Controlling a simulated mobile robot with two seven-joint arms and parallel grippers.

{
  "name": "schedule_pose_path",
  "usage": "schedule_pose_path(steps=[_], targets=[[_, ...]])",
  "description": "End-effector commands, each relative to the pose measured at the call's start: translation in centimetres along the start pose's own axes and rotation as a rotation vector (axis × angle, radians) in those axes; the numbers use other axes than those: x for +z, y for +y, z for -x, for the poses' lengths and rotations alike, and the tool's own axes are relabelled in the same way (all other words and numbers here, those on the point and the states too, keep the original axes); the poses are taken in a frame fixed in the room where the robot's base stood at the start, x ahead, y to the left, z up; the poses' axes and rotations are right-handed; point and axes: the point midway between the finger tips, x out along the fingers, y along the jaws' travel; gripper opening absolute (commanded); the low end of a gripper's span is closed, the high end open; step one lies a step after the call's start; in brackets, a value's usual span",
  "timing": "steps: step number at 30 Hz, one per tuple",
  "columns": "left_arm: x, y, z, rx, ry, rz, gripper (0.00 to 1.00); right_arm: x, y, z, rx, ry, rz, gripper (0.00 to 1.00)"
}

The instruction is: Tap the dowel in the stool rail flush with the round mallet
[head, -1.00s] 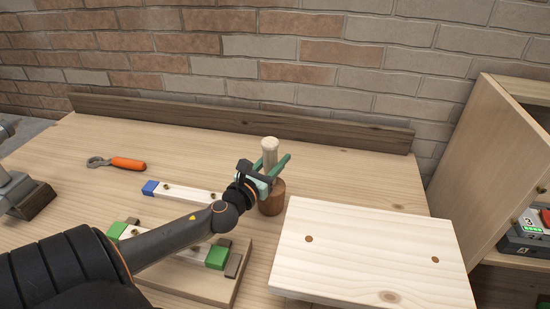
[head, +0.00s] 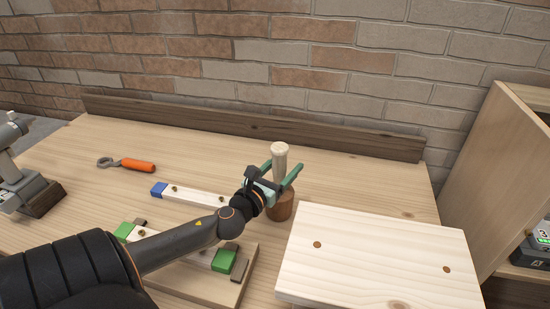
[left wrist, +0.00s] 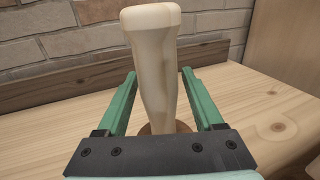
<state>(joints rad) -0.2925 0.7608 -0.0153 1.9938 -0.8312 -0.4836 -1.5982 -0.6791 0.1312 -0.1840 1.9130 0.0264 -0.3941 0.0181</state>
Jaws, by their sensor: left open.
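The round mallet stands upright on its brown head (head: 281,207), with its pale handle (head: 280,158) pointing up. The handle fills the middle of the left wrist view (left wrist: 155,65). My left gripper (head: 281,167) is open, with one green finger on each side of the handle; gaps show between fingers and handle. A pale rail with green ends (head: 190,253) lies on a board, partly hidden by my left arm. Another pale rail with a blue end (head: 198,196) lies behind it. Small brown spots show on both rails; I cannot tell which is the dowel. My right gripper is out of view.
An orange-handled tool (head: 138,166) lies at the back left. A grey device (head: 25,185) stands at the left edge. A dark ledge (head: 250,125) and brick wall close off the back.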

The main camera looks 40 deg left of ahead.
Motion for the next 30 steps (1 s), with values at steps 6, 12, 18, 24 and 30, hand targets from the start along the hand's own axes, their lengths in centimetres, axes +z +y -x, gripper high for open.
schedule_pose_path(steps=[6,12,18,24,30], targets=[[-0.3,0.0,3.2,0.000,0.005,0.000,0.69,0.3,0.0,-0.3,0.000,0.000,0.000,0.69],[-0.2,0.0,6.3,0.001,0.004,0.001,0.69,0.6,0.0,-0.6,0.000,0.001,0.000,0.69],[4.0,-0.1,7.1,-0.004,-0.003,-0.004,0.69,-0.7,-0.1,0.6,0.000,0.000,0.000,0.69],[7.0,0.0,7.0,-0.002,-0.002,-0.003,0.69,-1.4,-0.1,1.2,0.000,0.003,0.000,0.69],[8.1,0.0,7.0,0.000,0.000,0.000,0.69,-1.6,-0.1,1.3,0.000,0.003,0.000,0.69]])
